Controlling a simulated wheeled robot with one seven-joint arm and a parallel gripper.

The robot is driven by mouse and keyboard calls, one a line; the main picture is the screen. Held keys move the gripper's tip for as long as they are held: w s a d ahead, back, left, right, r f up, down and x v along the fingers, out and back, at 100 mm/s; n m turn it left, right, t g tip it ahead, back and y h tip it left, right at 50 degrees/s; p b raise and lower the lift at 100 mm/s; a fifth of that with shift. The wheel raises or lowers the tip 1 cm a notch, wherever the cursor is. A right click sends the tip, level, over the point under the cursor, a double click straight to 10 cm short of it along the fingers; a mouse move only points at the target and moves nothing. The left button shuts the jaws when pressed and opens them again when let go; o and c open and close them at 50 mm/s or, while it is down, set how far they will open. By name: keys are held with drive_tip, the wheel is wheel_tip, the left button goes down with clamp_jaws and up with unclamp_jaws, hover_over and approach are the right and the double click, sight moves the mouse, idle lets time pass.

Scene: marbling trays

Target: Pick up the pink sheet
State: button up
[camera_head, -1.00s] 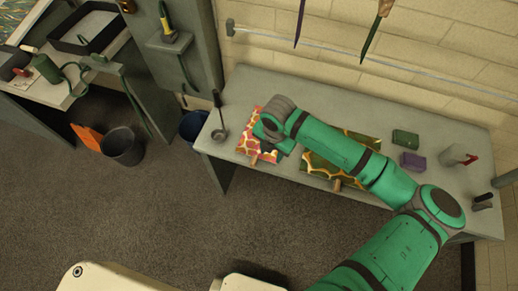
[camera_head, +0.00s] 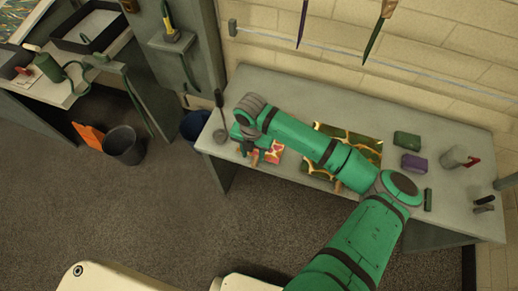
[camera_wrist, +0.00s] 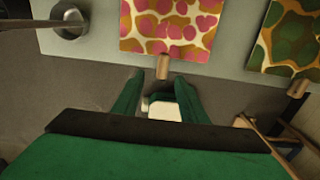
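The pink sheet (camera_head: 272,153), patterned in pink, orange and cream, lies on the grey bench near its left end. My arm hides most of it in the head view. In the wrist view the pink sheet (camera_wrist: 170,28) lies flat, with a small wooden tab (camera_wrist: 162,67) at its near edge. My gripper (camera_wrist: 159,80) is open. Its green fingers point toward the tab, one to each side of its line, and nothing is held. In the head view my gripper (camera_head: 243,145) is at the sheet's left side, low over the bench's front edge.
A green and orange patterned sheet (camera_head: 352,143) lies to the right, with its own wooden tab (camera_wrist: 298,88). Green (camera_head: 406,139) and purple (camera_head: 413,163) blocks sit farther right. Floor is open before the bench.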

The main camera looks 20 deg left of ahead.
sight(255, 162)
drive_tip(key=f, duration=0.4)
drive_tip(key=shift+d+f, duration=0.2)
drive_tip(key=shift+f, duration=0.1)
clamp_jaws()
drive_tip(key=shift+w, duration=0.1)
